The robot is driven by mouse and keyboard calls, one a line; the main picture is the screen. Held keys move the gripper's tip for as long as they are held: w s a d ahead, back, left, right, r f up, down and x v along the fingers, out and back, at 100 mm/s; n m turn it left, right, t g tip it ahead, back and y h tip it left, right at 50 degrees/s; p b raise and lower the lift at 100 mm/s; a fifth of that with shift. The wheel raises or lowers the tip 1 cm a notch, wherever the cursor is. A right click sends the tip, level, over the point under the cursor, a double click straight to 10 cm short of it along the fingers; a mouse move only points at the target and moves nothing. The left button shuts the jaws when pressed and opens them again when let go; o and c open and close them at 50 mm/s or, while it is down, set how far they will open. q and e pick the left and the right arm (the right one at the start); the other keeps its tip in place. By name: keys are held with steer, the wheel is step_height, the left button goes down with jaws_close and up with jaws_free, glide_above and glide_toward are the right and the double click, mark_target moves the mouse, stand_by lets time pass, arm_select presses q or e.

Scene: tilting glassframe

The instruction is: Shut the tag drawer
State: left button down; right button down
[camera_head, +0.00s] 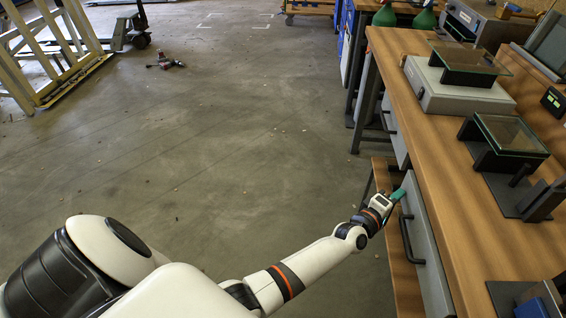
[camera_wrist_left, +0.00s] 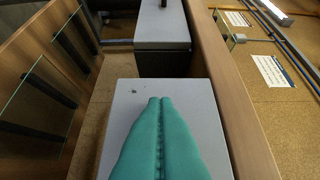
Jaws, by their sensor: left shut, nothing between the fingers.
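A grey drawer front (camera_head: 427,258) with a dark bar handle (camera_head: 409,239) is under the near part of the wooden workbench in the head view. Another grey front (camera_head: 392,130) is farther along the bench. No label shows which is the tag drawer, and I cannot tell how far either is open. My left gripper (camera_head: 398,194), with green fingers, is at the far end of the near front, close to it. Its fingers are shut and empty. In the left wrist view the fingers (camera_wrist_left: 160,101) point across a grey surface (camera_wrist_left: 125,95); contact is unclear. My right gripper is out of view.
The wooden benchtop (camera_head: 450,185) carries a grey instrument (camera_head: 455,92) and a black stand with a glass plate (camera_head: 512,135). A wooden lower shelf (camera_head: 404,285) is below the drawer. The floor (camera_head: 220,140) left of the bench is mostly clear.

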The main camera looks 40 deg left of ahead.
arm_select(q)
steer(key=shift+w+d, duration=0.7)
steer(key=shift+d, duration=0.35)
steer(key=shift+r, duration=0.15)
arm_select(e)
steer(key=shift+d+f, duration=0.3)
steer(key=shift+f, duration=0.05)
arm_select(q)
steer(key=shift+d+r, duration=0.15)
